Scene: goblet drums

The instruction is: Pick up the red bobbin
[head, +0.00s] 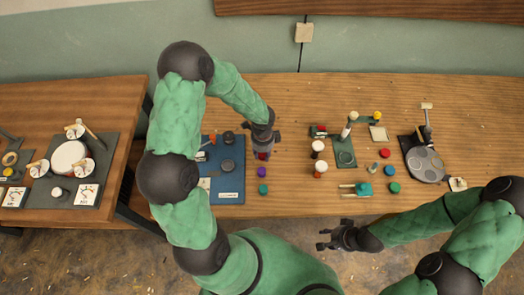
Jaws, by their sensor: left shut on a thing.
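My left gripper (263,148) is above the wooden table, just right of the blue board, pointing down. It is shut on a red bobbin (262,156), which shows only partly between and below the fingers. I cannot tell whether the bobbin touches the table. A purple bobbin (262,172) and a green bobbin (263,189) stand in line in front of it. My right gripper (326,238) is open and empty, past the table's front edge.
The blue board (230,188) with dark round parts lies left of the bobbins. A red round piece (385,153), several other coloured pieces and a grey round plate (425,165) are to the right. A second table (30,100) stands at left. The table's back is largely clear.

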